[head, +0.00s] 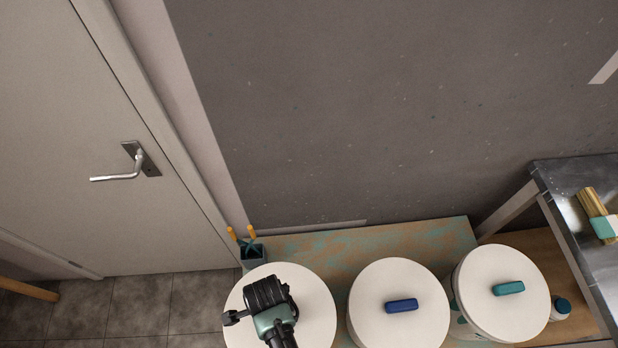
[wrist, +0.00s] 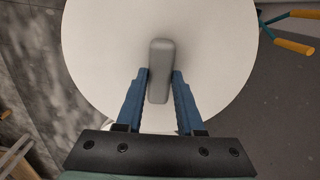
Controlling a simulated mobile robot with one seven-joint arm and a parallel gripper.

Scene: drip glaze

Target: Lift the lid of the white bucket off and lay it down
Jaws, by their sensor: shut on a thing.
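A round white lid (head: 315,308) is at the lower left of the row in the head view, under my gripper (head: 268,297). In the wrist view the same lid (wrist: 105,65) fills the middle, with a grey bar handle (wrist: 160,52) at its centre. My gripper (wrist: 162,78) is shut on that handle, one blue finger along each side. A bit of white surface (wrist: 170,126) shows past the lid's near edge. The bucket under the lid is mostly hidden, so I cannot tell whether the lid is clear of it.
A white lid with a blue handle (head: 401,306) and another with a teal handle (head: 508,288) are to the right. A dark holder with orange-handled tools (head: 252,251) stands behind the left lid. The worn bench top (head: 400,237) is bare behind the lids. A metal table (head: 565,183) is at right.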

